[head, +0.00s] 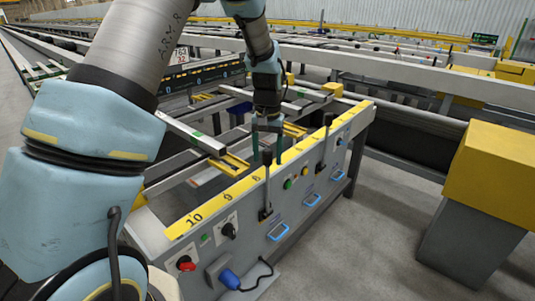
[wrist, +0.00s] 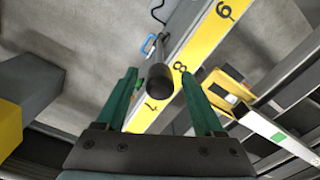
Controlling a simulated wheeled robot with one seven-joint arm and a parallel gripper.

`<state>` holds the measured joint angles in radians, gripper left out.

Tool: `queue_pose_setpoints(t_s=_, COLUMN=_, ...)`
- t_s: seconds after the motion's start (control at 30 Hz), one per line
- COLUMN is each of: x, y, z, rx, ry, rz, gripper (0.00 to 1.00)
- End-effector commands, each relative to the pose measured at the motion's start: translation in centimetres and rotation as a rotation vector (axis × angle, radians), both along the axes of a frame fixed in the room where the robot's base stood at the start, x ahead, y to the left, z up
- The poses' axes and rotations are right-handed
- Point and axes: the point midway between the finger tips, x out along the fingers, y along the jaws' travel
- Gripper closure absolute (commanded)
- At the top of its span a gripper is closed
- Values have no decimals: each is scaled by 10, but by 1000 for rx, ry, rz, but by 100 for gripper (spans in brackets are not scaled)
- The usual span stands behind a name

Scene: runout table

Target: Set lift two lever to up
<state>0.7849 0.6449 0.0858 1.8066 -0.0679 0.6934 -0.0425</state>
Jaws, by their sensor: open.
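A dark lever (head: 267,185) with a rounded end stands upright on the front of the grey control panel (head: 300,215), by the 8 on its yellow top strip. A second dark lever (head: 324,145) stands further right along the panel. I cannot read which one is lift two. My gripper (head: 267,152) points down over the panel at the nearer lever. In the wrist view my gripper (wrist: 160,76) is open, its green fingers on either side of the nearer lever's round end (wrist: 160,82). I see no clear contact between them.
The panel also carries a red knob (head: 186,264), a black rotary switch (head: 228,230), a green button (head: 288,184), blue handles (head: 278,232) and a blue plug (head: 230,279) with a cable. A yellow-topped block (head: 490,175) stands right. Floor between is clear.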

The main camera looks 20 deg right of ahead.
Motion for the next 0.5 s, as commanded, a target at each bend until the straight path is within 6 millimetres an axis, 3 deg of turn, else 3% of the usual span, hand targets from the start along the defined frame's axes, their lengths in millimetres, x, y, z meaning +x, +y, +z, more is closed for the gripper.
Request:
queue_pose_setpoints(t_s=0.07, x=0, y=0, z=0, rx=0, ry=0, rz=0, gripper=31)
queue_pose_setpoints(t_s=0.5, x=0, y=0, z=0, rx=0, ry=0, rz=0, gripper=79)
